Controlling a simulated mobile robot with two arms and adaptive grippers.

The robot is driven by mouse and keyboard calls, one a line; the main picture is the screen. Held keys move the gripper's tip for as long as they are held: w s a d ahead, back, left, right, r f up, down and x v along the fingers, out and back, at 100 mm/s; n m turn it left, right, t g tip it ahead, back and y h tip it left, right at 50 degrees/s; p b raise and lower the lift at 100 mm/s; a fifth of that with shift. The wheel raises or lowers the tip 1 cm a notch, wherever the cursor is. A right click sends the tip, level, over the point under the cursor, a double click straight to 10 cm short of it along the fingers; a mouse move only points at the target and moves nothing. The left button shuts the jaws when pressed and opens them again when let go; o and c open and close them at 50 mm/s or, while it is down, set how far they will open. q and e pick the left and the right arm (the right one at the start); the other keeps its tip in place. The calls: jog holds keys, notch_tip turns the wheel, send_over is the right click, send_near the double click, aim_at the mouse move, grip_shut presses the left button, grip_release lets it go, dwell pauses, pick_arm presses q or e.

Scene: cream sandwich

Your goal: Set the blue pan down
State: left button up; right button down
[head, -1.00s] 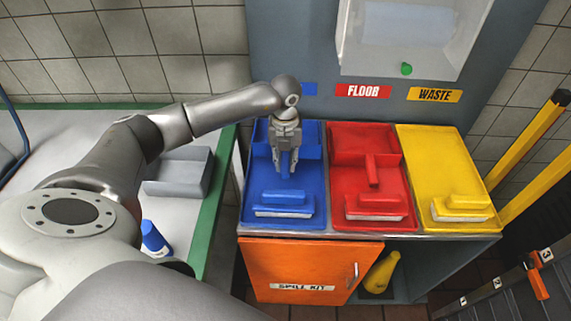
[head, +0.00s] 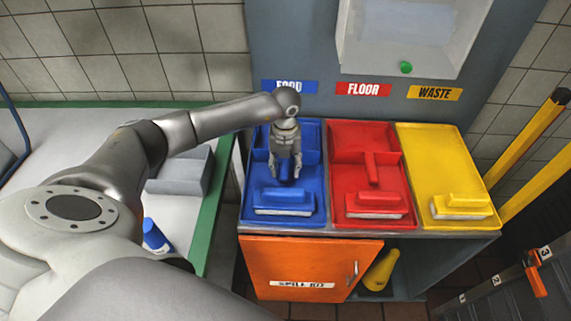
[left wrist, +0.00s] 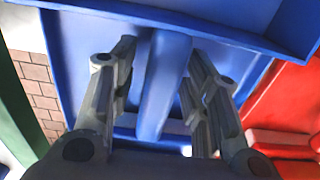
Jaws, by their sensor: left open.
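The blue pan (head: 311,147) lies in the blue tray (head: 247,205) on the left of the cabinet top, behind a blue brush (head: 285,197). My left gripper (head: 285,172) is over the pan's handle. In the left wrist view, the blue handle (left wrist: 164,85) runs between the two spread fingers, with visible gaps on both sides. The left gripper is open around the handle and not clamped on it. The gripper hides part of the pan in the head view. My right gripper is not in view.
A red tray (head: 338,205) with a red pan and brush and a yellow tray (head: 432,150) with a yellow brush stand to the right. An orange door (head: 310,265) hangs below. A grey bin (head: 180,175) and a blue bottle (head: 155,237) are on the left bench.

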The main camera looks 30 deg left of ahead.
pick_arm(q)
jog(key=shift+r, duration=0.1)
jog(key=shift+r, duration=0.2)
notch_tip(320, 180, up, 12)
jog(key=b, duration=0.2)
jog(key=shift+f, duration=0.15)
